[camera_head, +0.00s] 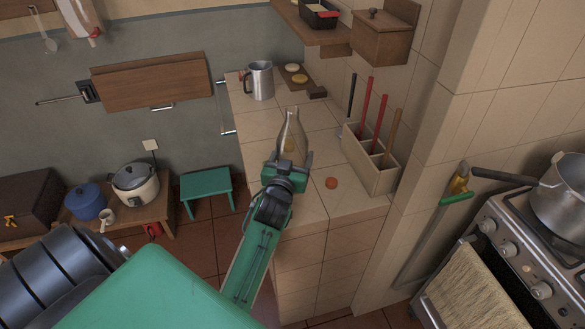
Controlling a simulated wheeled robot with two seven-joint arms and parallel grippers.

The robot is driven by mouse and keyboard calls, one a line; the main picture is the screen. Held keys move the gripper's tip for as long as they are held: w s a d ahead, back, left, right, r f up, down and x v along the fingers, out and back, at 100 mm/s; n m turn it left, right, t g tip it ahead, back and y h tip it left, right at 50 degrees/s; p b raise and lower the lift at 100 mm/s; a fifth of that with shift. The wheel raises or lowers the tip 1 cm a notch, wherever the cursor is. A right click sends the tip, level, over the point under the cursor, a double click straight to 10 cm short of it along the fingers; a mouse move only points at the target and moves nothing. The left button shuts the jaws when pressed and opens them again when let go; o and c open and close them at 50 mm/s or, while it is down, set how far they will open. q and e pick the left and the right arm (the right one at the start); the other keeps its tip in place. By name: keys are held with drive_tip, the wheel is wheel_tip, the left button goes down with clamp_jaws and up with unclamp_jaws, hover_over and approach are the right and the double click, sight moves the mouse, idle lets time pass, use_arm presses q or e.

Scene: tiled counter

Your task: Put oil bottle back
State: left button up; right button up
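The oil bottle (292,134) is clear glass with a narrow neck and yellowish contents. It stands out over the tiled counter, near its middle, and looks about upright. My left gripper (288,161) comes in from the front at the bottle's lower part, with one finger on each side of it. The gripper hides the bottle's base, so I cannot tell whether the fingers press on the glass or whether the bottle touches the tiles. My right gripper is not in view.
A divided holder (372,164) with long-handled tools stands right of the bottle. A metal jug (259,81) and a small board (296,75) are at the back. A wooden shelf (316,33) overhangs the rear. The left-front tiles are clear.

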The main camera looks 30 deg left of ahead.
use_arm(q)
drive_tip(key=shift+f, duration=2.25)
drive_tip(key=o, duration=1.3)
drive_tip(key=shift+o, duration=0.2)
drive_tip(key=b+v, duration=0.1)
drive_tip(key=v, duration=0.6)
drive_tip(key=shift+s+b, duration=0.25)
drive_tip(key=shift+b, duration=0.1)
